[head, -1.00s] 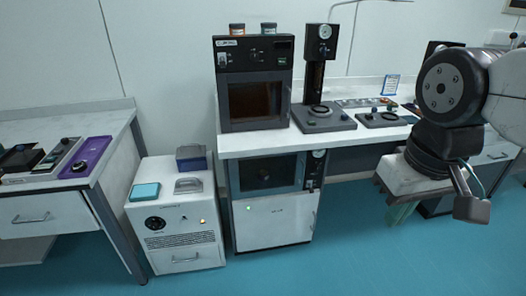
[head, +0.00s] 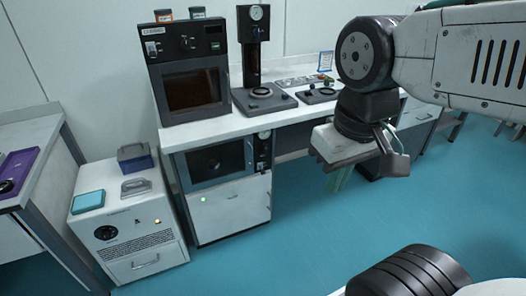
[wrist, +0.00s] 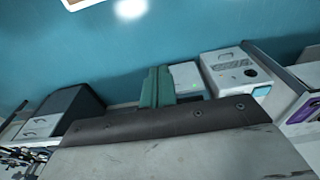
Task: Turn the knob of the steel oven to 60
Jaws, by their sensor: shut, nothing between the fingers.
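A dark oven (head: 188,85) with a brown window stands on the white bench, with small controls on its panel above the door. A second, steel-framed oven (head: 186,168) with a dark window sits below the bench top, with a gauge and controls on its right side. I cannot tell for sure which is the steel oven, and no dial marks are readable. My gripper (head: 338,180) hangs to the right of both ovens, well apart from them, over the open floor. Its green fingers are together and empty; they also show in the wrist view (wrist: 157,87).
A white floor cabinet (head: 132,232) with a black dial stands left of the ovens, with small boxes on top. A stand with a gauge (head: 253,55) is right of the dark oven. A side table (head: 35,155) is at far left. Blue floor (head: 290,235) is clear in front.

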